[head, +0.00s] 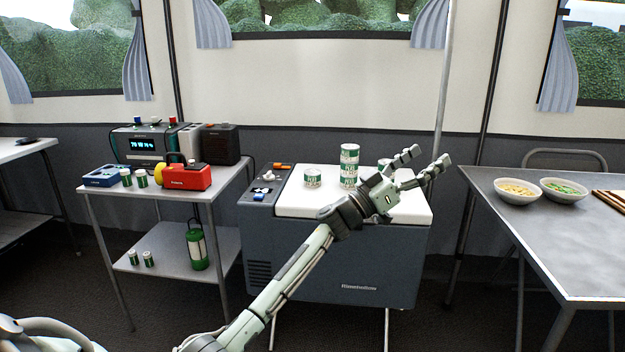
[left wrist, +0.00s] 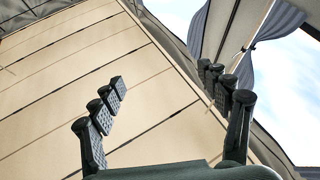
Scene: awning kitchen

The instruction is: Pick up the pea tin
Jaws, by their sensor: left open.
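Several green-and-white tins stand on the white lid of the cooler (head: 395,211). A short tin (head: 312,177) stands alone at the left, and a taller stack of tins (head: 349,166) stands upright right of it. Another tin (head: 383,163) is partly hidden behind my left gripper. The labels are too small to tell which is the pea tin. My left gripper (head: 430,158) is open and empty, its fingers pointing up and right over the lid's right side. In the left wrist view, its spread fingers (left wrist: 165,90) have only tent wall and window between them. My right gripper is not in view.
A cart at the left bears a radio (head: 140,145), a red box (head: 187,177) and small green-and-white cans (head: 141,178). A lantern (head: 197,247) stands on its lower shelf. The table (head: 575,250) at the right holds two food bowls (head: 517,196). A pole (head: 443,90) rises behind my gripper.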

